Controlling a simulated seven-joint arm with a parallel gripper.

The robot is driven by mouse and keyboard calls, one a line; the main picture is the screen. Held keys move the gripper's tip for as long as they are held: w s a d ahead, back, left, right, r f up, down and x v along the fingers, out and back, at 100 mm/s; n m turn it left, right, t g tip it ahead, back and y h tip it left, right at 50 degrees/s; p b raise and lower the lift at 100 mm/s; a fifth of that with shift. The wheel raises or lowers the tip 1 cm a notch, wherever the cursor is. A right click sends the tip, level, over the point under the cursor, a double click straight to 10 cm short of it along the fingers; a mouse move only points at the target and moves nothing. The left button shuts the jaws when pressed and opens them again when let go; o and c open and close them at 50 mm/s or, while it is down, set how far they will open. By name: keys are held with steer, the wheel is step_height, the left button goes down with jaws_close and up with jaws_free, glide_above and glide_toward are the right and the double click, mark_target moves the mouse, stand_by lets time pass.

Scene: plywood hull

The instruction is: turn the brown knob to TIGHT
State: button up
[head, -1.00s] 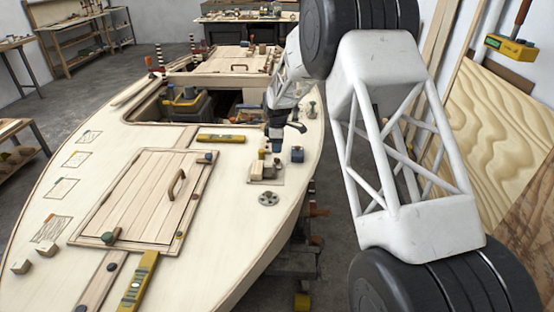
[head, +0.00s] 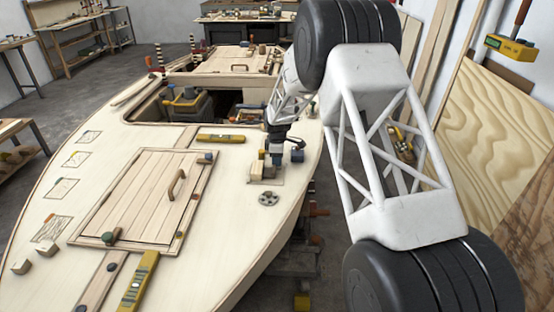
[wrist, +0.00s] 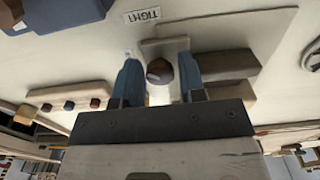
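The brown knob (wrist: 160,71) shows in the wrist view, round and dark, between the two blue fingers of my gripper (wrist: 161,82). The fingers are apart, one on each side of it; a narrow gap seems to show at each side, and I cannot tell whether either touches. The knob sits by a pale plate, with a label reading TIGHT (wrist: 143,15), upside down in this view, beyond it. In the head view my gripper (head: 277,158) is low over the small fitting on the right of the hull deck (head: 225,225). The knob is not clear there.
Wooden blocks (head: 262,171) stand right beside the fingers. A blue piece (head: 297,155) is just right of the gripper, and a round grey disc (head: 268,199) lies nearer. A yellow level (head: 220,138) and a hatch with a handle (head: 150,195) are to the left.

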steer(key=c, duration=0.6)
steer(key=shift+m, duration=0.5)
steer(key=m, duration=0.9)
steer(key=shift+m, duration=0.3)
steer(key=o, duration=0.7)
steer(key=shift+c, duration=0.2)
